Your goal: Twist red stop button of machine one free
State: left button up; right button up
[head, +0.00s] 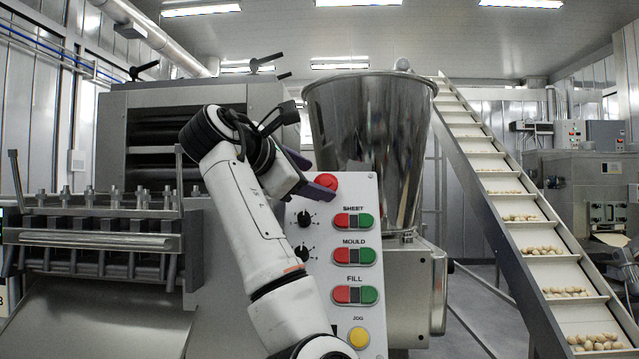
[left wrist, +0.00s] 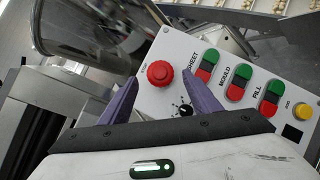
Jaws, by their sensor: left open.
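The red stop button (head: 326,181) is a round mushroom knob at the top of a white control panel (head: 311,338). In the left wrist view the button (left wrist: 160,74) stands between and just beyond the tips of two purple fingers. My left gripper (head: 318,176) is open in front of the panel's top, its fingers partly hiding the button in the head view. In the left wrist view the gripper (left wrist: 155,88) has its fingers spread to either side of the button, with a gap visible on both sides. I cannot tell whether a finger touches it. My right gripper is not in view.
Below the button are black selector knobs (head: 304,219), red-green SHEET (head: 353,221), MOULD (head: 354,257) and FILL (head: 355,295) switches and a yellow JOG button (head: 358,337). A steel hopper (head: 369,130) stands close behind. An inclined conveyor (head: 515,205) with pasta runs at right.

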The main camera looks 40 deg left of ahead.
pick_arm(q)
jog(key=v, duration=0.6)
jog(key=shift+s, duration=0.35)
jog(key=shift+r, duration=0.1)
